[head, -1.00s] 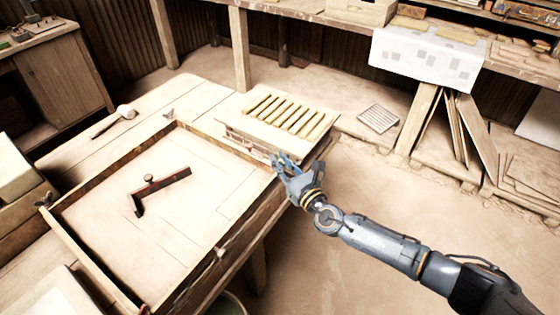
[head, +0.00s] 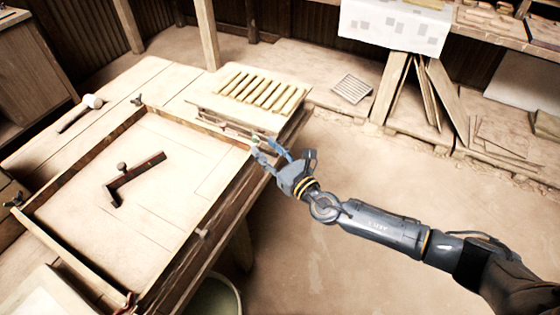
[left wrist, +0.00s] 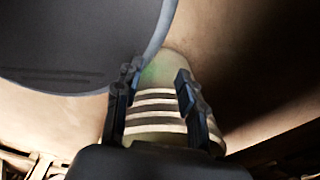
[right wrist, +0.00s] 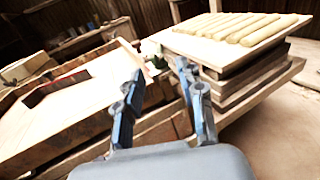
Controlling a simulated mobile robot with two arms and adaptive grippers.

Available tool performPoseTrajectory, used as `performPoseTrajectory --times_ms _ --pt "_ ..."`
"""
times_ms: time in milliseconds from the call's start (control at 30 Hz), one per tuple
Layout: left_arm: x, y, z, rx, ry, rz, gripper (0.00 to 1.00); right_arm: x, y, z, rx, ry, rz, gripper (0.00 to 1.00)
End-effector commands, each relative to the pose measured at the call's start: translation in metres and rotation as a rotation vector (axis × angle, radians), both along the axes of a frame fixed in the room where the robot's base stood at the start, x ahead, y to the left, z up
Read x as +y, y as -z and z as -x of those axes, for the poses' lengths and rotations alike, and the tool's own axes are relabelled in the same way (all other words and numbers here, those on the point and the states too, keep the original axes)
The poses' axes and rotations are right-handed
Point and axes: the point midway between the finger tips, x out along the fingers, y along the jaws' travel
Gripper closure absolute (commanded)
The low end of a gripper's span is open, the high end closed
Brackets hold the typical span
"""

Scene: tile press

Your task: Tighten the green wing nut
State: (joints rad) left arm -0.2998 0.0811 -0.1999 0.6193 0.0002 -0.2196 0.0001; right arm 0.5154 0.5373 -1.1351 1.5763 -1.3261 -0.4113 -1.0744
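The wooden frame (head: 68,259) on the bench holds a dark L-shaped tool (head: 135,180). Dark wing nuts sit at other corners, one at the far left (head: 14,201). A slatted rack on boards (head: 262,88) stands close behind the right gripper. A mallet (head: 80,112) lies behind the frame.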

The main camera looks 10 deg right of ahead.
Motion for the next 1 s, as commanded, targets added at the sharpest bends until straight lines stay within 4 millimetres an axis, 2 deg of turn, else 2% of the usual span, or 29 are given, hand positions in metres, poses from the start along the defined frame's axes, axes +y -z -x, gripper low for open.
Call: performPoseTrajectory --times_ms 100,300,467,700,767,867,900,967,1000 --pt "-0.001 0.0 0.0 0.0 0.0 0.001 0.6 -0.014 0.001 0.023 0.003 0.0 0.001 0.61" --pt "-0.001 0.0 0.0 0.0 0.0 0.001 0.6 -0.03 0.001 0.048 0.002 0.0 0.001 0.61" --pt "-0.001 0.0 0.0 0.0 0.0 0.001 0.6 -0.034 0.0 0.055 0.001 0.0 0.001 0.61" --pt "-0.001 0.0 0.0 0.0 0.0 0.001 0.6 -0.035 0.0 0.056 0.0 0.0 0.0 0.61" --pt "-0.001 0.0 0.0 0.0 0.0 0.001 0.6 -0.035 0.001 0.055 0.002 0.002 -0.002 0.72" --pt "-0.001 0.0 0.0 0.0 0.0 0.001 0.6 -0.041 0.014 0.05 0.056 0.031 -0.039 0.92" --pt "-0.001 0.0 0.0 0.0 0.0 0.001 0.6 -0.048 0.027 0.046 0.107 0.059 -0.074 1.0" --pt "-0.001 0.0 0.0 0.0 0.0 0.001 0.6 -0.062 0.054 0.038 0.217 0.124 -0.159 1.0" --pt "-0.001 0.0 0.0 0.0 0.0 0.001 0.6 -0.075 0.079 0.034 0.31 0.187 -0.238 1.0"
